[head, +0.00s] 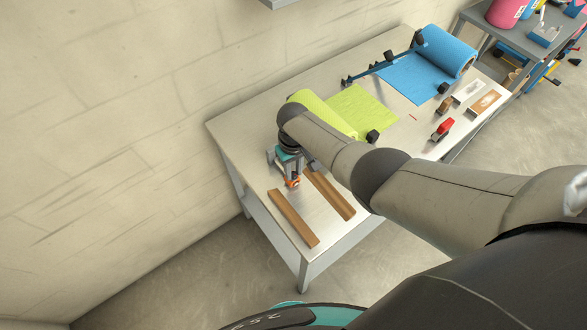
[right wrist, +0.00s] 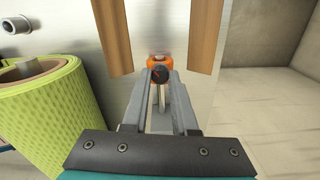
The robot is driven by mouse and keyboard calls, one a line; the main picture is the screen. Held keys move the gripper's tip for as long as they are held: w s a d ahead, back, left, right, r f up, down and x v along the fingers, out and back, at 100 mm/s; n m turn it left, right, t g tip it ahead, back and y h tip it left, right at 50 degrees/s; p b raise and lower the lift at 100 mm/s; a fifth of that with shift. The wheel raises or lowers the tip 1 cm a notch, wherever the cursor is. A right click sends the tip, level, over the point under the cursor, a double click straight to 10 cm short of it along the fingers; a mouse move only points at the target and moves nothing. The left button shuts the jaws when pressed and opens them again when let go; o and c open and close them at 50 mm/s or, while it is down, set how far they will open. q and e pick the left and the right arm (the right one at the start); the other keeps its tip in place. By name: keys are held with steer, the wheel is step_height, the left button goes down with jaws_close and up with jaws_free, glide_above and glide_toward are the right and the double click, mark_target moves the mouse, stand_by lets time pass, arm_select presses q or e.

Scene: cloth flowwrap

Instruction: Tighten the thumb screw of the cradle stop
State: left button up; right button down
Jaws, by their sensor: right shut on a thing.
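The cradle is two brown wooden rails on the metal table, a near-left rail (head: 293,218) and a right rail (head: 330,195); both also show in the right wrist view. The orange cradle stop (head: 294,185) sits near the rails' far end; it also shows in the right wrist view (right wrist: 160,59), between the rail lines. My right gripper (head: 291,177) points down at it. In the right wrist view its fingertips (right wrist: 160,75) are shut on the dark round thumb screw (right wrist: 160,74) on the stop's near side. How tight it is cannot be seen. My left gripper is not in view.
A green cloth roll (right wrist: 45,115) lies close beside my right gripper, partly unrolled on the table (head: 245,130). A blue roll (head: 450,50), a red-and-black tool (head: 443,129) and small boxes (head: 485,102) lie farther along. A wall runs behind the table.

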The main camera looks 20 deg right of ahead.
mark_target(293, 174)
steer(key=shift+w+r, duration=0.1)
steer(key=c, duration=0.7)
jaws_free()
step_height(293, 174, up, 3)
steer(key=shift+r+p, duration=0.1)
steer(key=shift+p, duration=0.8)
steer(key=shift+r, duration=0.25)
step_height(293, 174, up, 12)
steer(key=shift+f, duration=0.25)
steer(key=shift+f, duration=0.1)
